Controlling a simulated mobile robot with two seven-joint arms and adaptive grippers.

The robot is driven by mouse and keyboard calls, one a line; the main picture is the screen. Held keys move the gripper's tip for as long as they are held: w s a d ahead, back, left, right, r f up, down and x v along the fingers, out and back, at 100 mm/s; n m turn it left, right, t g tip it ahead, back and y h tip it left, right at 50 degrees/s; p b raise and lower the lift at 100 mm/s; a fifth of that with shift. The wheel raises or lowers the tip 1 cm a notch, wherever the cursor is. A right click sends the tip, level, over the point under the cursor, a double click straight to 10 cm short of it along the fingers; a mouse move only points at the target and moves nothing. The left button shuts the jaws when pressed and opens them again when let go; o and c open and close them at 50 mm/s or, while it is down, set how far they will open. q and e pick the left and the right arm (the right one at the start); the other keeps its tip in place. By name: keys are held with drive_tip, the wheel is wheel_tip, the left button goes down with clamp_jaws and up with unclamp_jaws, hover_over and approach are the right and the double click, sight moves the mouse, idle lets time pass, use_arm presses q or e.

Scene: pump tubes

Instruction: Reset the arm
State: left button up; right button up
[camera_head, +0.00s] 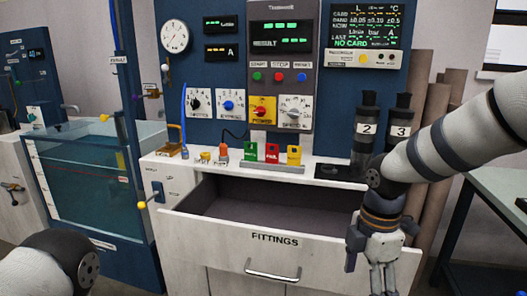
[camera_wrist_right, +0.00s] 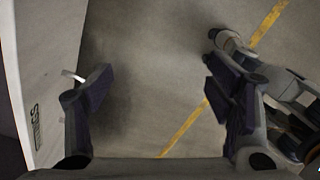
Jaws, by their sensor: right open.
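My right arm comes in from the right, and its gripper (camera_head: 383,283) hangs pointing down in front of the right end of the open drawer. In the right wrist view the gripper (camera_wrist_right: 157,88) has its fingers wide apart, with only floor between them. The drawer (camera_head: 272,238), labelled FITTINGS, is pulled out and looks empty inside. Its front also shows at the left of the right wrist view (camera_wrist_right: 42,75), beside the left-hand finger. Part of my left arm shows at the lower left of the head view; its gripper is out of sight.
Tubes 2 (camera_head: 366,135) and 3 (camera_head: 399,125) stand on the counter behind my right arm. Green, red and yellow bins (camera_head: 271,154) and small fittings (camera_head: 213,155) sit on the counter. The drawer handle (camera_head: 271,275) sticks out. A water tank (camera_head: 85,180) stands left.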

drive_tip(key=s+a+f+m+g+y, duration=0.2)
drive_tip(key=s+f+m, duration=0.9)
drive_tip(key=s+f, duration=0.95)
drive_tip(key=s+d+f+m+h, duration=0.1)
drive_tip(key=s+d+m, duration=0.2)
drive_tip(key=s, duration=0.6)
drive_tip(key=s+d+f+m+h, duration=0.1)
drive_tip(key=s+d+m, duration=0.1)
drive_tip(key=s+m, duration=0.4)
drive_tip(key=s, duration=0.3)
drive_tip(key=shift+d+m, duration=0.3)
drive_tip(key=shift+d, duration=0.1)
drive_tip(key=shift+c, duration=0.4)
